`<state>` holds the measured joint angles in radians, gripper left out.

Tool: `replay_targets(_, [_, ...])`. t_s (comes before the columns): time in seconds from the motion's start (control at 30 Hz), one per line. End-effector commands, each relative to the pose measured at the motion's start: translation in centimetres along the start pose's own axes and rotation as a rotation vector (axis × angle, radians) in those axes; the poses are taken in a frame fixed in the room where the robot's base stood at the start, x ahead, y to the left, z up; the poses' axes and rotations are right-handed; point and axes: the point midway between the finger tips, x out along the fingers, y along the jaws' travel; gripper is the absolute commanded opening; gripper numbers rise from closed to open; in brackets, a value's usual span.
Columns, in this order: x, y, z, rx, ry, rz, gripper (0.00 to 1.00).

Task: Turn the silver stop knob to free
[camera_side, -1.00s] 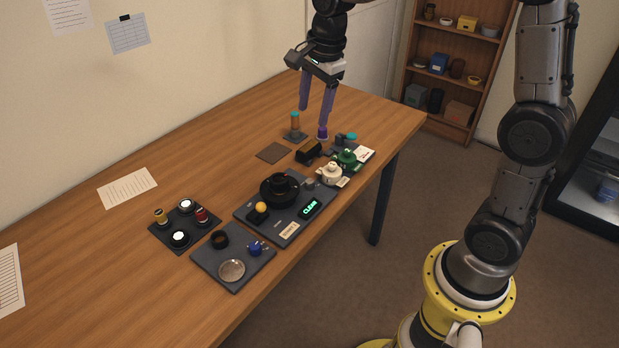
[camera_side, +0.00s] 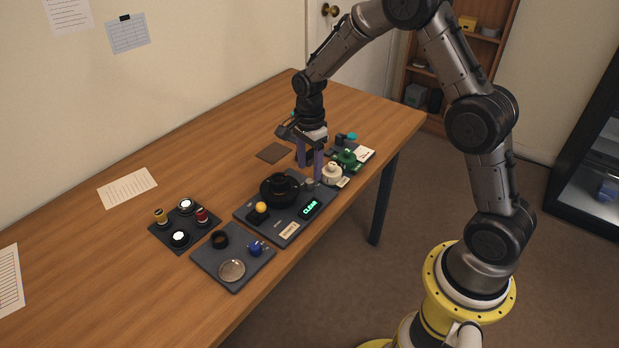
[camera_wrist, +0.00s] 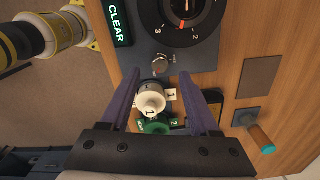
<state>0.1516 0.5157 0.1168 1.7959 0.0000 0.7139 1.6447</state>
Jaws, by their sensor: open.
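The small silver stop knob (camera_wrist: 160,64) sits on the dark panel (camera_wrist: 195,60), near its edge, with a thin red mark on it. It also shows, small, in the side view (camera_side: 309,184). Lettering beside it is too small to read. In the side view my gripper (camera_side: 310,178) is low over the panel's far end, near the knob. Whether the fingers touch the knob cannot be told.
A black numbered dial (camera_side: 280,188) and a green "CLEAR" display (camera_side: 311,208) share the panel. A white piece marked 1 (camera_wrist: 150,97) and a green piece marked 2 (camera_wrist: 153,125) stand close by. A teal-ended post (camera_wrist: 262,140) stands apart.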

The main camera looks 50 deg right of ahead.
Motion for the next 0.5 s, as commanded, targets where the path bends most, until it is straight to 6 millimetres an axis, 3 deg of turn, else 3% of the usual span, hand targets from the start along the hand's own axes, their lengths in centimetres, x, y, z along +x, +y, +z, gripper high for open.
replay_targets(0.2, [3.3, 0.1, 0.0, 0.000, 0.000, 0.003, 0.62])
replay_targets(0.5, [4.5, 0.0, 0.0, 0.000, 0.000, -0.001, 0.62])
